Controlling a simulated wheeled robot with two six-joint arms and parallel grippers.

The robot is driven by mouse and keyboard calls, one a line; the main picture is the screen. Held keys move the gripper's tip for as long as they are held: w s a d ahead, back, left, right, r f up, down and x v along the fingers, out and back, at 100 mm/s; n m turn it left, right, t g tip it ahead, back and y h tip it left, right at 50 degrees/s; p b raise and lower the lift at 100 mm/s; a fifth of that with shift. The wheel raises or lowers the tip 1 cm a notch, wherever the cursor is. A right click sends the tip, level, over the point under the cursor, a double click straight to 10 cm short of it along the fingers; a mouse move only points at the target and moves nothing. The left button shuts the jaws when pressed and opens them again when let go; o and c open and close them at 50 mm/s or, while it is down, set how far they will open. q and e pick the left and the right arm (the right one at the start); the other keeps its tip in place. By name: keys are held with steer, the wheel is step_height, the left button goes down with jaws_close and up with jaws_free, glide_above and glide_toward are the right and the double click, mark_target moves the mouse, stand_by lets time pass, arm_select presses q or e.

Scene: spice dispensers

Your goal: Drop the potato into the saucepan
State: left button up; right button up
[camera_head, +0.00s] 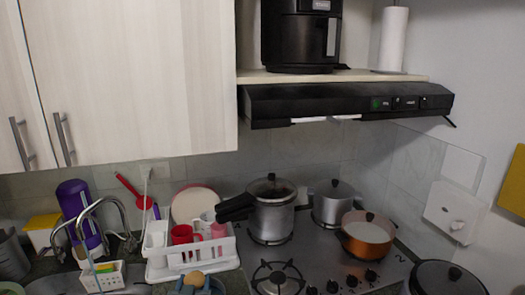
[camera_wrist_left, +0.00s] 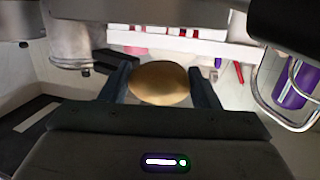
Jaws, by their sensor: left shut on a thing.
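A brown potato (camera_head: 194,278) is held between the fingers of my left gripper (camera_head: 198,283), low in the head view in front of the white dish rack. In the left wrist view the potato (camera_wrist_left: 160,83) sits between the two dark fingers, which are shut on it. An orange-copper pot (camera_head: 367,240) with a dark knob above it stands on the right of the stove; I cannot tell for sure that it is the saucepan. A silver lidded pot (camera_head: 333,205) stands behind it. My right gripper is not in view.
A pressure cooker (camera_head: 270,218) with a black handle stands at the back left of the stove, right of the dish rack (camera_head: 165,272). A bare burner (camera_head: 277,278) lies in front. A black lidded pan (camera_head: 445,280) is at right. The range hood (camera_head: 345,103) hangs above.

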arm_select(q)
steer(key=o, duration=1.1)
steer(key=shift+s+r+p, duration=0.15)
steer(key=shift+s+p, duration=0.25)
steer(key=s+p, duration=0.2)
steer(key=s, duration=0.1)
steer(key=s+r+p, duration=0.1)
steer(key=s+p, duration=0.1)
steer(key=s, duration=0.1)
steer(key=s+p, duration=0.2)
steer(key=s, duration=0.1)
steer(key=shift+s+d+r, duration=0.15)
steer(key=shift+s+d, duration=0.25)
